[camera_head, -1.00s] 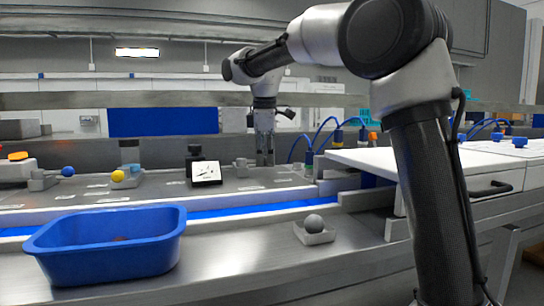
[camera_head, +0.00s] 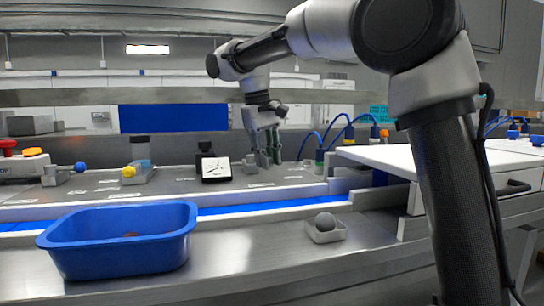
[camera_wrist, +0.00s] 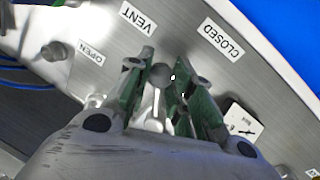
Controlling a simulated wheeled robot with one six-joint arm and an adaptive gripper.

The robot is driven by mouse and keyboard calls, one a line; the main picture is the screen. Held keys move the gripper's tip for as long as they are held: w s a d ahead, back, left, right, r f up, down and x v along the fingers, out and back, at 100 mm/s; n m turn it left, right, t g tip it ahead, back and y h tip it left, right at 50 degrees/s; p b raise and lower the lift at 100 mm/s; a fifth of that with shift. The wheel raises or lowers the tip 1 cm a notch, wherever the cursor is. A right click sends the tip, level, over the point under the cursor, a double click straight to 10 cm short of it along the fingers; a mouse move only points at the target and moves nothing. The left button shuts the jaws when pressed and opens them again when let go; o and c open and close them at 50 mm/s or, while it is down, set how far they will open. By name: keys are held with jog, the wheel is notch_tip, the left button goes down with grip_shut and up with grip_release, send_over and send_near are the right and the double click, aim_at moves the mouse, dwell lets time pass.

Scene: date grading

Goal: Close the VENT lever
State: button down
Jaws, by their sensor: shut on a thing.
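My gripper (camera_head: 266,158) is at the metal control panel beyond the blue belt, tilted, with its fingers down near the panel top. In the wrist view my gripper (camera_wrist: 163,82) has its green-padded fingers closed around the grey VENT lever (camera_wrist: 160,76). Its round knob shows between the fingertips; the fingers hide much of the rest. The VENT label (camera_wrist: 138,19) is beyond it, the CLOSED label (camera_wrist: 221,39) to the right and the OPEN label (camera_wrist: 91,53) to the left. The lever's exact angle is unclear.
A black-framed display (camera_head: 216,168) stands left of my gripper. Hoses with coloured fittings (camera_head: 320,156) rise close on its right.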

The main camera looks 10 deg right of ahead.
jog(key=a+m, duration=0.2)
jog(key=m, duration=0.1)
jog(key=shift+s+g, duration=0.3)
jog(key=shift+s, duration=0.05)
jog(key=shift+s+a+r+m, duration=0.1)
jog(key=shift+a+m, duration=0.6)
jog(key=shift+m, duration=0.7)
jog(key=c, duration=1.2)
grip_release()
jog(key=shift+g, duration=0.3)
notch_tip(320, 180, up, 7)
jog(key=a, duration=0.1)
jog(key=shift+a+r, duration=0.15)
jog(key=shift+a, duration=0.15)
